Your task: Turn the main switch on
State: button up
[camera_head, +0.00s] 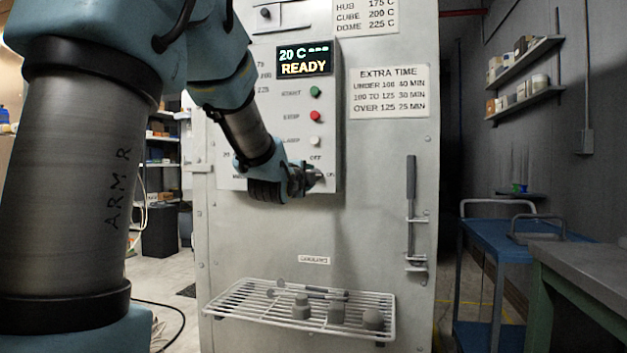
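The control panel (327,125) is on the upper front of the grey cabinet. Its lower part carries the small labels OFF and, to the right, one partly legible that seems to read ON; MAIN is partly legible at the lower left. My gripper (315,178) is at this lower right part of the panel, just under the OFF label. It covers the place where the switch knob would sit, so the main switch and its position are hidden. Whether the fingers touch or enclose anything is too small to tell. The display (305,60) is lit and reads 20 C and READY.
Green (315,91), red (316,115) and pale (315,140) buttons sit above my gripper. A vertical door handle (411,190) is at right. A wire rack (225,301) with several grey parts juts out below. A blue cart (535,238) and workbench (590,262) stand right.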

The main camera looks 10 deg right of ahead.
jog(key=shift+v, duration=1.3)
jog(key=s+a+f+n+g+y, duration=0.25)
jog(key=a+f+n, duration=0.3)
jog(key=f, duration=0.45)
jog(key=s+a+f+n+g+y, duration=0.25)
jog(key=a+f+n+y, duration=0.2)
jog(key=a+f, duration=0.35)
jog(key=s+a+f+n+g+y, duration=0.1)
jog(key=s+a+f+n+g, duration=0.5)
jog(key=s, duration=0.3)
jog(key=s+a+f+n+g+y, duration=0.1)
jog(key=s+a+f+n+g, duration=0.2)
jog(key=s+f+n, duration=0.5)
notch_tip(320, 180, up, 18)
jog(key=m+p, duration=0.1)
jog(key=p, duration=1.7)
jog(key=shift+s+r+p, duration=0.2)
jog(key=shift+p, duration=0.2)
